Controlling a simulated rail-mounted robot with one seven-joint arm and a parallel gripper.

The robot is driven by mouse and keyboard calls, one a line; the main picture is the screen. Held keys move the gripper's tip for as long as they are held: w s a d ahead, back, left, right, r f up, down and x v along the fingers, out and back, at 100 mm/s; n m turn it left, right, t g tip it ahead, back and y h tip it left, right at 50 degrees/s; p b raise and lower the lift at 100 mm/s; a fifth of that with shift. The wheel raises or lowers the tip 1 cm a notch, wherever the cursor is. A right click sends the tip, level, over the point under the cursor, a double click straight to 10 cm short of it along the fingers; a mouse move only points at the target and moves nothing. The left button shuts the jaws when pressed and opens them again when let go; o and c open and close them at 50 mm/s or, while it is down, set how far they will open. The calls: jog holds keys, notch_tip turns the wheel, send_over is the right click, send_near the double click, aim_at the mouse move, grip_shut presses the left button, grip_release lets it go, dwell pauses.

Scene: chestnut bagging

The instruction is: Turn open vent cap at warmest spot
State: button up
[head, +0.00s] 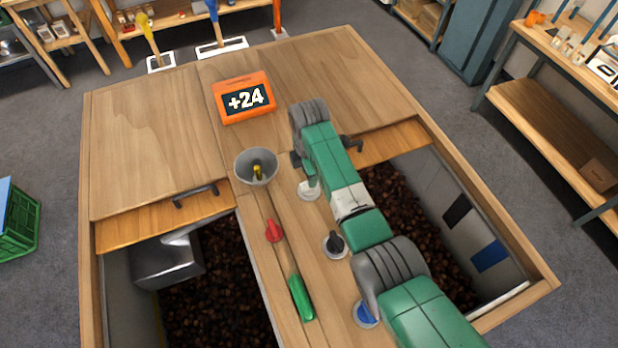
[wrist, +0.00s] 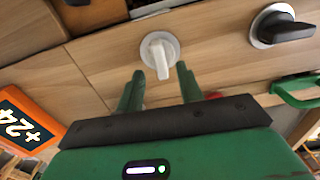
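A white vent cap (head: 309,190) with a raised bar sits on the wooden centre strip, and it also shows in the wrist view (wrist: 159,54). A black cap (head: 334,243) and a blue cap (head: 366,313) lie nearer the front in the same row; the black one is right of the white one in the wrist view (wrist: 285,28). My gripper (wrist: 159,72) is open, one green fingertip on each side of the white cap's bar, with gaps visible. In the head view my arm mostly hides it. An orange display (head: 246,98) reads +24.
A funnel (head: 256,166) with a yellow piece inside, a red knob (head: 274,230) and a green handle (head: 301,298) sit left of the caps. Open bins of chestnuts lie on both sides, with a metal scoop-like box (head: 168,262) in the left one.

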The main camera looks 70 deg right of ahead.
jog(key=shift+r, duration=2)
jog(key=w+a+r+m+t+h+p, duration=0.1)
jog(key=w+a+r+t+h, duration=0.15)
jog(key=w+a+r, duration=0.4)
jog(key=w+a+r+m+t+h+p, duration=0.1)
jog(key=w+a+r+t, duration=0.25)
jog(key=w+r, duration=0.55)
jog(key=w+a+r+m+t+p, duration=0.1)
jog(key=w+a+r+t, duration=0.2)
jog(key=a+r, duration=0.45)
jog(key=w+a+r+m+t+p, duration=0.1)
jog(key=w+a+r+t, duration=0.4)
jog(key=r, duration=0.4)
jog(key=s+a+r+m+t+p, duration=0.1)
jog(key=s+a+r+t, duration=0.2)
jog(key=a+r, duration=0.8)
jog(key=s+a+r+m+t+y+p, duration=0.1)
jog(key=s+a+r+m+t+y, duration=0.1)
jog(key=s+a+r+t, duration=0.2)
jog(key=s+a+r+m+t+y, duration=0.2)
jog(key=s+a+r+t, duration=0.2)
jog(key=s+a+r, duration=0.5)
jog(key=s+r, duration=0.4)
jog(key=r, duration=0.1)
jog(key=shift+s+a+r+p, duration=0.2)
jog(key=shift+a+r+p, duration=0.05)
jog(key=shift+p, duration=0.15)
